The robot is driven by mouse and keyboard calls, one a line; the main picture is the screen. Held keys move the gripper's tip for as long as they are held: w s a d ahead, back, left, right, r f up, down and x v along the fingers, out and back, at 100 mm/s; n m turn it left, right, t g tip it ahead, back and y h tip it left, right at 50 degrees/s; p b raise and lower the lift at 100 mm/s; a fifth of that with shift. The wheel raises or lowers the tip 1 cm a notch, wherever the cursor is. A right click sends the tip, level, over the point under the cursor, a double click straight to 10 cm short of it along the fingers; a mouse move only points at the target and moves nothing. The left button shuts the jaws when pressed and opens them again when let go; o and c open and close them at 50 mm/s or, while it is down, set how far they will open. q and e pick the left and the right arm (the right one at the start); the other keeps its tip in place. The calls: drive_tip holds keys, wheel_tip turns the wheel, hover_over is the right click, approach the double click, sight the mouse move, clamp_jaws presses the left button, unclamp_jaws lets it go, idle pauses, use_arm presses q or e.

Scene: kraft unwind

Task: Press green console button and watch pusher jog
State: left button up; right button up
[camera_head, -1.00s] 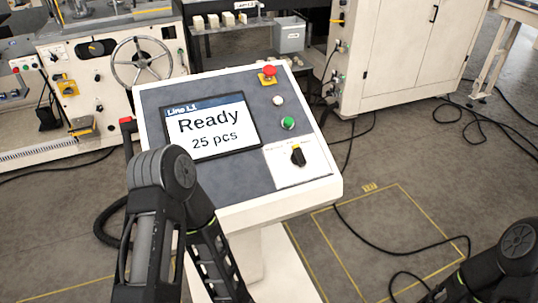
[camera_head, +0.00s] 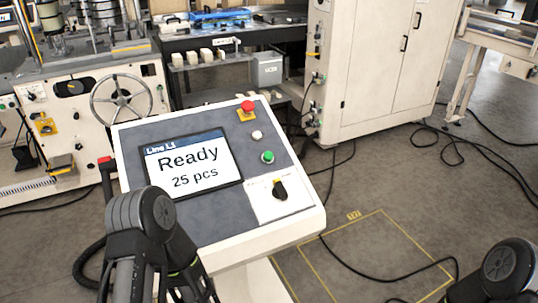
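The console (camera_head: 219,214) stands in front of me with a tilted grey panel. Its green button (camera_head: 267,157) is at the right of the panel, below a white button (camera_head: 257,135) and a red emergency stop (camera_head: 248,106). The screen (camera_head: 190,165) reads "Line L1", "Ready", "25 pcs". My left arm rises at the lower left and covers the panel's lower left corner; its gripper is out of view. Part of my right arm shows at the lower right corner, its gripper also out of view. I cannot identify the pusher in this view. Nothing touches the green button.
A black selector switch (camera_head: 280,190) sits below the green button. A handwheel (camera_head: 121,101) and machine stand behind left. A white cabinet (camera_head: 375,70) stands behind right. Black cables (camera_head: 455,150) lie on the floor. Yellow lines (camera_head: 385,215) mark the floor right of the console.

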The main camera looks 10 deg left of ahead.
use_arm(q)
clamp_jaws()
idle(1.3)
